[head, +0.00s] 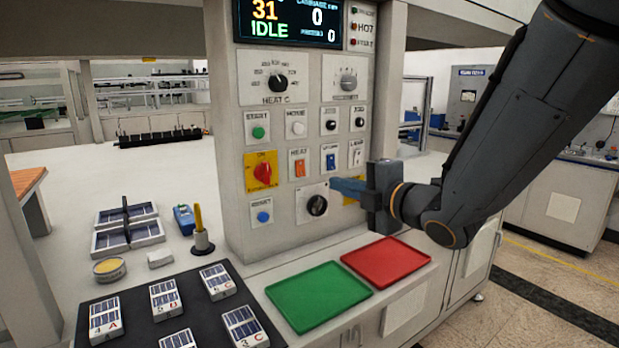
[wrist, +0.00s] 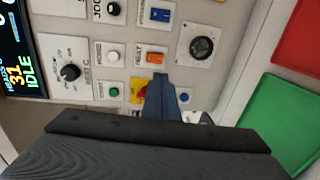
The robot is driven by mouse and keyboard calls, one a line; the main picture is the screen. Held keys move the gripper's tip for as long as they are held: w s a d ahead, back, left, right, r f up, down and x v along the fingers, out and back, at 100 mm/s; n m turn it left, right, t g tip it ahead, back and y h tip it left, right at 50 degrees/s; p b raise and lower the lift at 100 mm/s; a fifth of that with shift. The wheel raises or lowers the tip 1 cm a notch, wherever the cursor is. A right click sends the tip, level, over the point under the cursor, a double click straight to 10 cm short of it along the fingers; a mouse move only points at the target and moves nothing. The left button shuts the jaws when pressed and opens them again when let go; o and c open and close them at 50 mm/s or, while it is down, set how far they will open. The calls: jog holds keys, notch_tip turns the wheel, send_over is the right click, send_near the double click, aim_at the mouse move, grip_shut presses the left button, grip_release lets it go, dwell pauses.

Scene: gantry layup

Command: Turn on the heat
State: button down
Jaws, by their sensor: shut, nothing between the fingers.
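The orange HEAT rocker switch (head: 299,166) sits on the upright control panel, left of a blue rocker switch (head: 330,160). In the wrist view the HEAT switch (wrist: 157,57) lies just beyond my fingertips. I cannot tell which way it is flipped. The HEAT C knob (head: 278,84) is higher on the panel. The display (head: 290,22) reads 31 and IDLE. My gripper (head: 335,184) is shut and empty, to the right of and slightly below the HEAT switch. Its blue fingers (wrist: 160,79) point at the panel; a gap to the switch shows.
A red emergency knob on a yellow plate (head: 262,172) and a black rotary knob (head: 317,205) are close by. Green (head: 318,296) and red (head: 386,262) trays lie below the panel. A dark mat (head: 140,325) with several labelled blocks lies at lower left.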

aim_at(301, 176)
jog(key=p+x, duration=0.3)
jog(key=x, duration=0.9)
jog(key=shift+w+a+f, duration=0.1)
jog(key=shift+w+a, duration=0.1)
jog(key=shift+a+f, duration=0.1)
